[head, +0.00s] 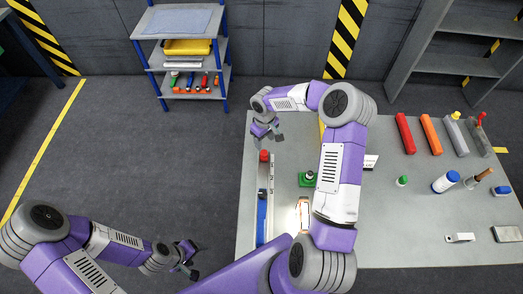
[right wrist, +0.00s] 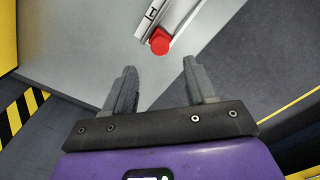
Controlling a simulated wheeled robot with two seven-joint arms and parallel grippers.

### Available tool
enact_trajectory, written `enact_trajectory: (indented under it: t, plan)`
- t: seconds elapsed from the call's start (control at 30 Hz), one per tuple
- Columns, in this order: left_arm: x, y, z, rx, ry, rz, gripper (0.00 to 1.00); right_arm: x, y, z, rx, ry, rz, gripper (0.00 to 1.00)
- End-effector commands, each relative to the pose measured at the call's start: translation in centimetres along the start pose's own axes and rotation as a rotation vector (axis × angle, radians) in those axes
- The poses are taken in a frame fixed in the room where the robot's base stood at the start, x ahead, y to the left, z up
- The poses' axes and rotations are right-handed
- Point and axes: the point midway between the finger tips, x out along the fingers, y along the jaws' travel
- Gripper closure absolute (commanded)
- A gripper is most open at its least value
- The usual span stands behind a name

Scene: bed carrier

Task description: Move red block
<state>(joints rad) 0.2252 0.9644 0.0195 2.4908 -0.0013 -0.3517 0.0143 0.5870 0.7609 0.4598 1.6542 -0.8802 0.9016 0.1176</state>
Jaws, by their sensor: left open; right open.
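A small red block (head: 264,156) is at the far end of a narrow pale rail (head: 271,179) along the table's left side. In the right wrist view the red block (right wrist: 160,42) is at the end of the rail (right wrist: 178,20), beyond my fingertips and between their lines. My right gripper (head: 267,137) is open and empty, just past the rail's far end in the head view; it also shows in the right wrist view (right wrist: 158,72). My left gripper (head: 190,256) is open and empty, off the table to the left.
A blue piece (head: 262,217) lies along the rail's near part. A green object (head: 307,179) stands right of the rail. Red (head: 405,134) and orange (head: 431,135) bars, bottles and tools occupy the table's right side. A shelf cart (head: 182,65) stands behind on the left.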

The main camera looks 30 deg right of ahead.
Motion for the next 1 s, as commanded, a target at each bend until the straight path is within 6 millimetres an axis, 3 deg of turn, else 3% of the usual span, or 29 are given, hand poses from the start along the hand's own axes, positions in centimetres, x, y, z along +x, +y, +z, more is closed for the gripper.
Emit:
enact_trajectory:
  t: [0.53, 0.9, 1.0]
  plan:
    - [0.2, -0.1, 0.0, 0.001, 0.001, 0.000, 0.30, 7.0, 0.0, 0.0, 0.000, -0.001, -0.002, 0.43]
    - [0.2, -0.1, 0.0, 0.001, 0.000, 0.000, 0.30, 7.7, 0.0, 0.0, 0.000, 0.001, 0.000, 0.43]
    - [0.2, -0.1, 0.0, 0.001, 0.000, 0.000, 0.30, 7.7, 0.0, 0.0, 0.000, 0.001, 0.000, 0.57]
